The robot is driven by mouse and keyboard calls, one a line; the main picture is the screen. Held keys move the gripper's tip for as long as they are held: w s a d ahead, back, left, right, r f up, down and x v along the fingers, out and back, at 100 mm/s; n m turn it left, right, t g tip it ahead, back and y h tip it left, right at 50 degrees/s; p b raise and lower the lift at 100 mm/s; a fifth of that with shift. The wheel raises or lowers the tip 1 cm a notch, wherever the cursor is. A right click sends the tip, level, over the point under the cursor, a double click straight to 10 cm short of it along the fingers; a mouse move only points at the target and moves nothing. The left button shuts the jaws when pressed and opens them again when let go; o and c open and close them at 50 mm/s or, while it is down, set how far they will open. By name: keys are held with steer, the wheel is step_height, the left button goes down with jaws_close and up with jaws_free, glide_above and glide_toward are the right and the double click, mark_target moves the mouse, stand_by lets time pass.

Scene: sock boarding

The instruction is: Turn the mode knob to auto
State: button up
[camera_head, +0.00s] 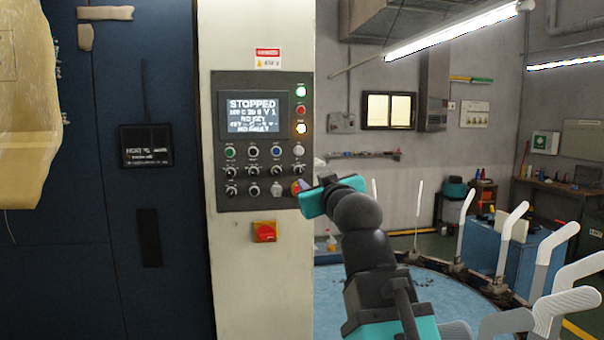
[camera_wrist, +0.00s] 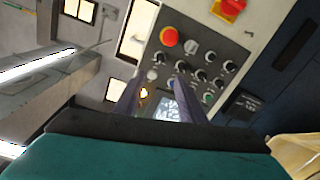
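The control panel (camera_head: 222,110) carries rows of buttons and black rotary knobs (camera_head: 254,171). The knobs also show in the wrist view (camera_wrist: 211,57), where the picture is turned. Their labels are too small to read, so I cannot tell which is the mode knob or where it points. The panel's screen (camera_head: 254,112) reads STOPPED. My gripper (camera_head: 310,174) is at the lower right edge of the panel, close to the red emergency stop. In the wrist view its two fingers (camera_wrist: 158,84) stand apart in front of the panel, with nothing seen between them.
A red emergency stop button (camera_wrist: 168,37) and a grey key switch (camera_wrist: 190,48) sit beside the knobs. A red and yellow switch (camera_head: 265,232) is below the panel. A round blue table (camera_head: 440,292) with white sock forms (camera_head: 513,225) stands at the right.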

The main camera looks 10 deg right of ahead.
mark_target(301, 171)
steer(key=shift+w, duration=0.15)
steer(key=shift+w+a+p, duration=0.15)
steer(key=shift+w+p, duration=0.65)
steer(key=shift+w, duration=2.6)
steer(key=shift+w+a+p, duration=0.1)
steer(key=shift+w+p, duration=0.7)
steer(key=shift+w, duration=2.55)
jaws_close()
